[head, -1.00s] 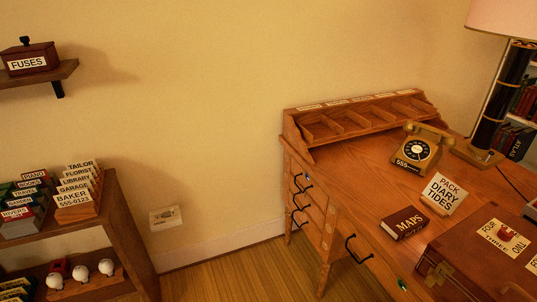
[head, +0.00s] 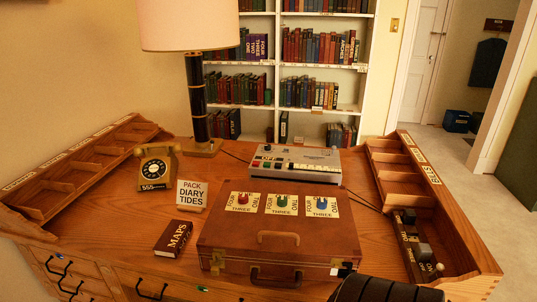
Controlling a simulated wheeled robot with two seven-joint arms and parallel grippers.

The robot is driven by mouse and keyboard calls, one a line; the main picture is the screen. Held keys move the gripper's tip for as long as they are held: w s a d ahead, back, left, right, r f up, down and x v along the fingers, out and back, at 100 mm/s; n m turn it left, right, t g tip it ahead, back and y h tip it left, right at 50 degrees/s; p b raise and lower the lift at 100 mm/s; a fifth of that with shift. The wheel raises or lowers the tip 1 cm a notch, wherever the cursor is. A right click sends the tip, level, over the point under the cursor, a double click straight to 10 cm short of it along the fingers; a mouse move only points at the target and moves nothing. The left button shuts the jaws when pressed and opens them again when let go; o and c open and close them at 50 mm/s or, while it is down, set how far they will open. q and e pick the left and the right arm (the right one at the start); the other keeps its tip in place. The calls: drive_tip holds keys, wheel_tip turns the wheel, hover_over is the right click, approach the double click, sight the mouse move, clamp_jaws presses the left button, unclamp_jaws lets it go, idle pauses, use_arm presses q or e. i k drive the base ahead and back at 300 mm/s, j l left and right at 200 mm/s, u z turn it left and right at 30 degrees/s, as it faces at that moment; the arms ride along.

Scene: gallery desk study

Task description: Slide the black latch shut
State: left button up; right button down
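A closed brown wooden case (head: 285,238) lies on the desk in the head view. Brass fittings sit at its front left and front right. A small dark piece (head: 342,272) shows beside the front right fitting, next to a small white patch. It is too small to tell whether it is the black latch or whether it is open or shut. The case's lid carries a red knob (head: 243,198), a green knob (head: 282,201) and a blue knob (head: 322,203) on labelled cards.
A grey tape machine (head: 294,161) stands behind the case. A telephone (head: 157,168), a sign (head: 191,194) and a MAPS book (head: 173,237) stand to the left. Dark switch-like parts (head: 424,250) line the right side. A dark ridged shape (head: 385,290) covers part of the desk's front edge.

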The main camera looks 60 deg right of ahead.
sight(343, 274)
drive_tip(key=z, duration=0.45)
drive_tip(key=k+z, duration=0.1)
drive_tip(key=z, duration=0.8)
drive_tip(key=k+l+z, duration=0.1)
drive_tip(key=z, duration=0.8)
drive_tip(key=k+l, duration=0.05)
